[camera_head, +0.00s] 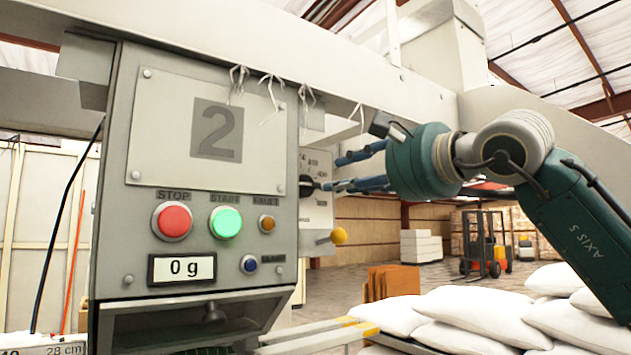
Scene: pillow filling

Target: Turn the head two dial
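The head two cabinet (165,130) is a grey box with a large "2" on its front plate. The dial (306,186) is a black knob on a pale scale plate at the cabinet's right side. Part of the scale is hidden behind the cabinet edge. My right gripper (332,174) comes in from the right with its blue fingers pointing left at the dial. The fingers are spread apart, one above the other. The lower fingertip is very close to the knob; I cannot tell whether it touches. My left gripper is not in view.
A yellow-knobbed lever (338,236) sticks out below the dial. White sacks (460,310) lie at lower right. A forklift (483,245) stands far back.

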